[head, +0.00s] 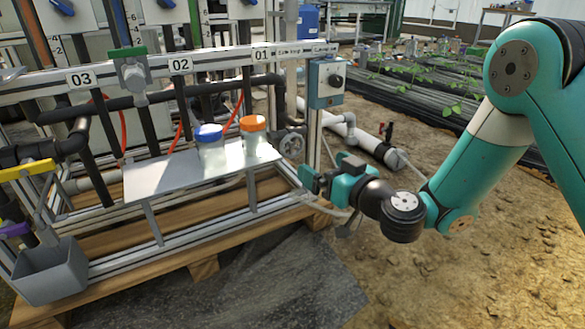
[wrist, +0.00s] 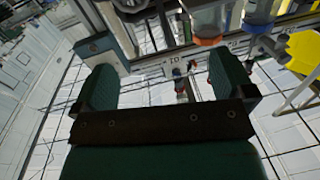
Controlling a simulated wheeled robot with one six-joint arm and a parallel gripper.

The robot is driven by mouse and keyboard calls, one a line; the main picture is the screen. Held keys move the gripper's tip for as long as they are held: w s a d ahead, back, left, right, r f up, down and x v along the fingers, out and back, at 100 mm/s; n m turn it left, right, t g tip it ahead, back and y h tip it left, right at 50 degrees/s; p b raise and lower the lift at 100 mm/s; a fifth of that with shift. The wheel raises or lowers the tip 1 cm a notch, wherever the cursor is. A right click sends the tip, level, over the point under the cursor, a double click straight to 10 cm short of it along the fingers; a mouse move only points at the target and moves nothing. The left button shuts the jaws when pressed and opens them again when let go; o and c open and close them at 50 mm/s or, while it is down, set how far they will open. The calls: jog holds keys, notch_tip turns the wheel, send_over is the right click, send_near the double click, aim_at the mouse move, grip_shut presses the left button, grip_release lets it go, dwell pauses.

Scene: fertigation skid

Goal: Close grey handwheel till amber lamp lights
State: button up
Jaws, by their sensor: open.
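The grey handwheel (head: 291,144) sits low on the skid's right end, beside the upright post and just right of the orange-lidded jar. My gripper (head: 309,181) is open, below and slightly right of the handwheel, apart from it in the head view. Its two dark green fingers (wrist: 165,82) stand wide apart in the wrist view, with nothing held between them. I cannot make out the handwheel clearly in the wrist view. A grey-blue control box (head: 326,82) with a dark knob is on the post above. I cannot pick out a lit amber lamp.
A blue-lidded jar (head: 209,137) and an orange-lidded jar (head: 253,132) stand on a white shelf (head: 160,181) left of the handwheel. A grey bin (head: 50,272) hangs at lower left. White pipe (head: 368,145) lies behind my gripper.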

notch_tip(320, 180, down, 3)
jog(key=w+d+m+t+h, duration=0.1)
jog(key=w+d+h, duration=0.1)
jog(key=p, duration=0.7)
send_near(294, 146)
jog(key=x, duration=0.9)
jog(key=shift+w+a+f, duration=0.1)
jog(key=shift+a, duration=0.2)
jog(key=shift+w+a, duration=0.3)
jog(key=shift+w, duration=0.25)
jog(key=c, duration=0.9)
